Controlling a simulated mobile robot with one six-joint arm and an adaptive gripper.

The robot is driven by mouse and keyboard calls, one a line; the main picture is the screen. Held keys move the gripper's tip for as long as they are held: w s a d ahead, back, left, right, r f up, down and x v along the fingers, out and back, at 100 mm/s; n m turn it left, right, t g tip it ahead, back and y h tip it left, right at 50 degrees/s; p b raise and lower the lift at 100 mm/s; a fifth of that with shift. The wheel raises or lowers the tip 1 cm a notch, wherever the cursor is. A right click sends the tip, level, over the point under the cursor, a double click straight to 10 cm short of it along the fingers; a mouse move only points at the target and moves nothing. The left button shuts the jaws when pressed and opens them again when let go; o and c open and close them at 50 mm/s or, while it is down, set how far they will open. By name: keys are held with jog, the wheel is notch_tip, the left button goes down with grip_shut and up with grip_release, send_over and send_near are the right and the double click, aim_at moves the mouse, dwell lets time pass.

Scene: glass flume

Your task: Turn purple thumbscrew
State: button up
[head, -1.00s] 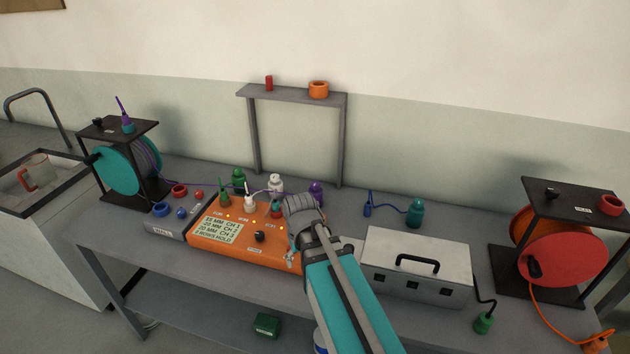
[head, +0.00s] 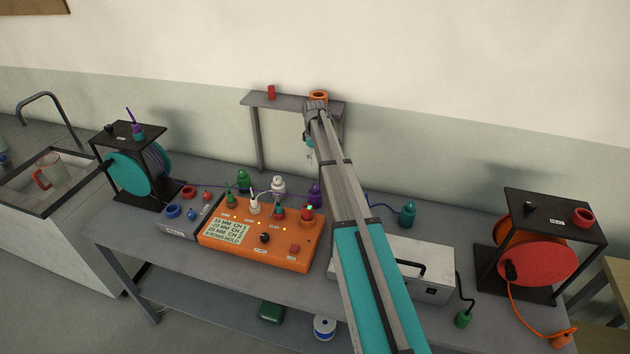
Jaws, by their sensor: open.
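No part can be clearly made out as a purple thumbscrew. A purple bottle-shaped piece (head: 315,187) stands behind the orange control box (head: 250,254), partly covered by my arm. My gripper (head: 317,101) is open, at the raised shelf, just in front of the orange ring (head: 318,94) in the picture. Its fingers are small and mostly hidden by the wrist, and I cannot tell whether it touches the ring.
A grey shelf (head: 275,101) holds a red cylinder (head: 271,92). Green (head: 243,181) and white (head: 278,186) bottles stand behind the control box. A pale case (head: 436,262) sits right of my arm. Reels of teal (head: 129,174) and red (head: 536,261) flank the bench.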

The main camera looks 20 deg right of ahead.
aim_at(315, 186)
jog(key=shift+f, duration=0.1)
dwell(0.4)
notch_tip(315, 186, down, 14)
jog(key=b, duration=1.4)
jog(key=shift+r, duration=0.2)
jog(key=c, duration=1.2)
jog(key=shift+o, duration=0.2)
